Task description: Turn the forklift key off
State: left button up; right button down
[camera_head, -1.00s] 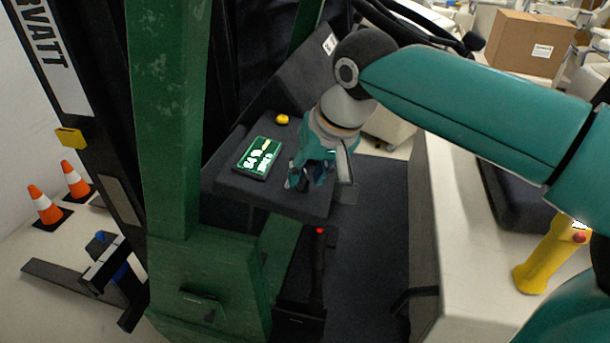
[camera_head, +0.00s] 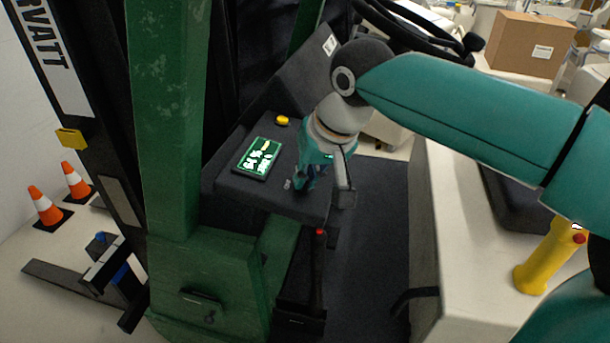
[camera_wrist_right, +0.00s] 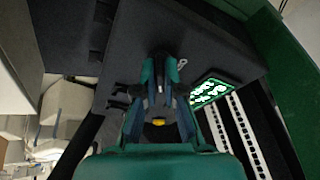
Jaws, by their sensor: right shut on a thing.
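The forklift's dark console (camera_head: 232,182) carries a lit green-and-white display (camera_head: 258,158). My right gripper (camera_head: 302,184) reaches down to the console just right of the display, its fingers close together. In the right wrist view, the gripper (camera_wrist_right: 160,68) has its fingertips at the console surface. A small grey piece that looks like part of the key (camera_head: 287,184) shows beside the fingertips; it also shows in the right wrist view (camera_wrist_right: 182,63). The fingers hide the rest of the key, so its angle cannot be told. My left gripper is out of view.
A yellow knob (camera_head: 282,120) sits behind the display. The steering wheel (camera_head: 415,28) is at the back. A green mast post (camera_head: 167,120) stands left of the console. A red-tipped lever (camera_head: 319,232) is in front, and a yellow handle (camera_head: 545,260) is at right.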

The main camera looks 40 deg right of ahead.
jog(key=shift+n, duration=0.3)
jog(key=n, duration=0.2)
jog(key=n+y+b, duration=0.1)
jog(key=n, duration=0.2)
jog(key=shift+d+y, duration=0.15)
jog(key=shift+y, duration=0.15)
jog(key=n, duration=0.3)
jog(key=n+y, duration=0.1)
jog(key=n, duration=0.2)
jog(key=shift+g+y+b, duration=0.3)
jog(key=shift+g, duration=0.1)
jog(key=shift+n, duration=0.4)
jog(key=c, duration=1.3)
grip_release()
jog(key=v, duration=1.2)
jog(key=shift+d+f, duration=0.1)
jog(key=shift+d, duration=0.05)
